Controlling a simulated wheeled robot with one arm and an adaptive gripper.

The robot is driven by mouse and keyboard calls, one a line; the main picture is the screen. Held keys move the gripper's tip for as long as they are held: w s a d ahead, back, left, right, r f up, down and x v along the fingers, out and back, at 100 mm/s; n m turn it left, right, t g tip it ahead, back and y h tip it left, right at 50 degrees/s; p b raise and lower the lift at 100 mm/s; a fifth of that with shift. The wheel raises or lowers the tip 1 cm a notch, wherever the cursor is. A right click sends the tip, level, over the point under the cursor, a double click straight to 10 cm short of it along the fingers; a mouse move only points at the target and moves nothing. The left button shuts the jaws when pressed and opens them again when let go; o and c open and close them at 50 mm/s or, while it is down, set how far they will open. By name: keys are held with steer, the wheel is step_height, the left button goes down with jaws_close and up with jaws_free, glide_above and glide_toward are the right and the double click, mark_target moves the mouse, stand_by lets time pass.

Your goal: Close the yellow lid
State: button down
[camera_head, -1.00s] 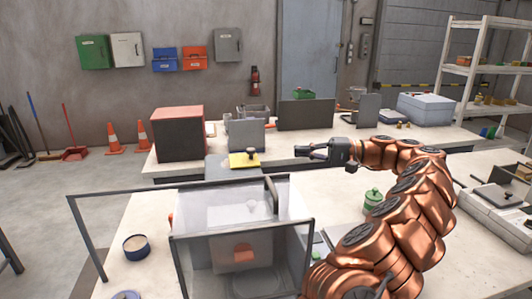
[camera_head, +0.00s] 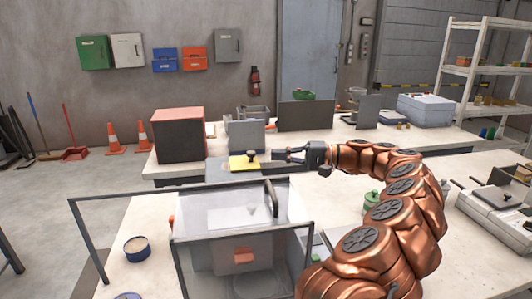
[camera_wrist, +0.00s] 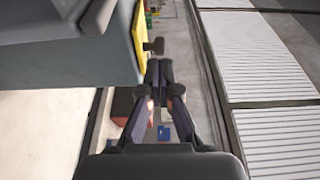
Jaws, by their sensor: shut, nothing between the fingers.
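The yellow lid (camera_head: 243,162) is a flat panel with a dark knob (camera_head: 252,155) at its right, on a grey machine (camera_head: 232,174) in the middle of the head view. I cannot tell how far open it is. In the wrist view the lid (camera_wrist: 139,38) shows as a thin yellow slab along the grey body, with its knob (camera_wrist: 154,46) sticking out to the right. My gripper (camera_head: 278,155) is shut and empty, just right of the knob. In the wrist view its fingertips (camera_wrist: 159,66) are close to the knob; contact is not clear.
A grey upright panel (camera_head: 246,137) stands behind the lid. A red-topped dark box (camera_head: 179,136) is to the left. A green jar (camera_head: 371,200) is near the arm. The bench at right is partly clear.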

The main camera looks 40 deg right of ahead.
mark_target(244, 159)
steer(key=shift+p+x, duration=0.55)
steer(key=shift+x, duration=1.4)
